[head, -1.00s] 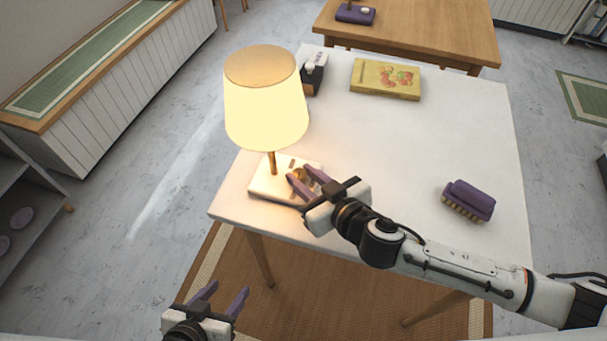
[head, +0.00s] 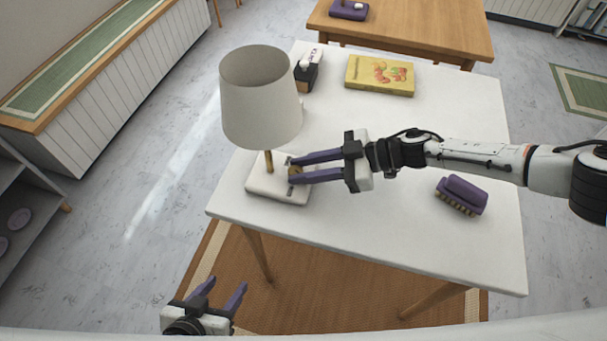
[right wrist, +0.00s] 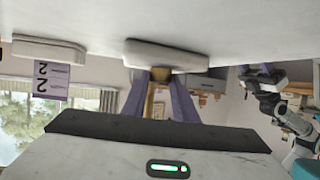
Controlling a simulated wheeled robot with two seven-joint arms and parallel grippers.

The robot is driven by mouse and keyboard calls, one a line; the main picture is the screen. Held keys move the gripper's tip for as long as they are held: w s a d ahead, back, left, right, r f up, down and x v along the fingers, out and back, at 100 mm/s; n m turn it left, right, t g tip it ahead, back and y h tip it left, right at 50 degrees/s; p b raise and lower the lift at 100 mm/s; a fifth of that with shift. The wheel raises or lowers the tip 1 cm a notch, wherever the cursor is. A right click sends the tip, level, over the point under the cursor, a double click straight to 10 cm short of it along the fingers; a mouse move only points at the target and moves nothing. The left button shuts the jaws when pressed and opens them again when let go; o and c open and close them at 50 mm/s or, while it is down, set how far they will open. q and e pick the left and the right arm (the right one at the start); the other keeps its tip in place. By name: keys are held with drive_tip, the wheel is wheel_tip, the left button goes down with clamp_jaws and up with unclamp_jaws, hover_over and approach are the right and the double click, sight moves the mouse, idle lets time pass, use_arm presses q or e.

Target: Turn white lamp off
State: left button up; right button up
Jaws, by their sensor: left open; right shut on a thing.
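The white lamp (head: 260,98) stands upright at the left end of the white table, and its shade is unlit. Its white base (head: 262,184) carries a small brass knob (head: 294,171). My right gripper (head: 291,168) reaches in from the right, and its purple fingers are shut on the knob. In the right wrist view the fingers (right wrist: 160,85) close around a brass-coloured piece at the edge of the white base (right wrist: 166,56). My left gripper (head: 222,292) is open and empty, low at the left, apart from the table.
A purple brush (head: 462,194) lies on the right of the white table (head: 400,130). A yellow box (head: 379,75) and a small black-and-white box (head: 307,76) sit at the back. The table's middle is clear. A wooden table (head: 420,30) stands behind.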

drive_tip(key=n+g+b, duration=0.1)
drive_tip(key=b, duration=0.1)
drive_tip(key=f+n+g+b, duration=0.1)
drive_tip(key=g+b, duration=0.1)
drive_tip(key=b, duration=0.1)
drive_tip(key=shift+w+n, duration=0.3)
drive_tip(key=shift+w, duration=0.1)
drive_tip(key=n+g+b, duration=0.2)
drive_tip(key=b, duration=0.4)
drive_tip(key=shift+w+g+h+b, duration=0.1)
drive_tip(key=shift+g+h+b, duration=0.3)
drive_tip(key=b, duration=0.1)
drive_tip(key=n+g+b, duration=0.1)
drive_tip(key=b, duration=0.1)
drive_tip(key=shift+a+r+n, duration=0.1)
drive_tip(key=shift+r+n, duration=0.1)
drive_tip(key=shift+n, duration=0.1)
drive_tip(key=shift+h+b, duration=0.3)
drive_tip(key=shift+b, duration=0.25)
use_arm(q)
wheel_tip(320, 180, down, 12)
drive_tip(key=w+d, duration=0.1)
drive_tip(key=d, duration=0.1)
drive_tip(key=shift+t+h+b, duration=0.3)
drive_tip(key=shift+h+b, duration=0.1)
drive_tip(key=shift+b, duration=0.05)
use_arm(e)
drive_tip(key=shift+r+n+g, duration=0.3)
drive_tip(key=shift+g, duration=0.1)
